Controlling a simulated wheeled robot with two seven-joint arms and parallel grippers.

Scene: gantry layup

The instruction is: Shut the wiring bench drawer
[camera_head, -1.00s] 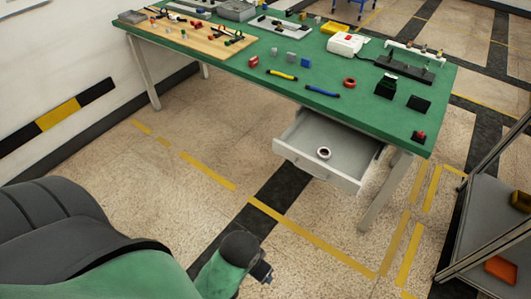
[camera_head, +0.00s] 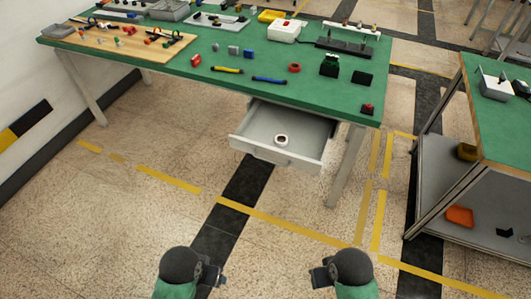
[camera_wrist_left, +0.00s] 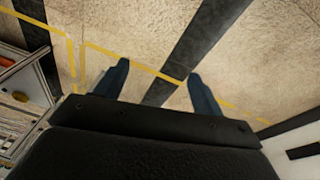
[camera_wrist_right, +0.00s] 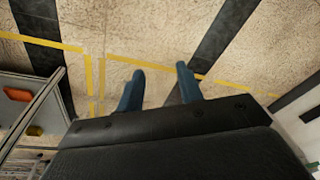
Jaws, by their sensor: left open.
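The wiring bench (camera_head: 210,68) has a green top and stands at the back. Its grey drawer (camera_head: 252,127) is pulled out under the right half of the bench top. A white roll (camera_head: 281,140) lies in the drawer. My left gripper (camera_head: 210,275) and right gripper (camera_head: 320,277) are in front of the drawer, low in the head view and well apart from it. The left wrist view (camera_wrist_left: 157,75) and the right wrist view (camera_wrist_right: 160,78) show both grippers' blue fingers apart with only floor between them.
A second green-topped bench (camera_head: 477,88) with a lower shelf (camera_head: 440,190) stands at the right. An orange bin (camera_head: 459,215) sits on that shelf. A bench leg (camera_head: 346,170) stands right of the drawer. The floor before the drawer is clear.

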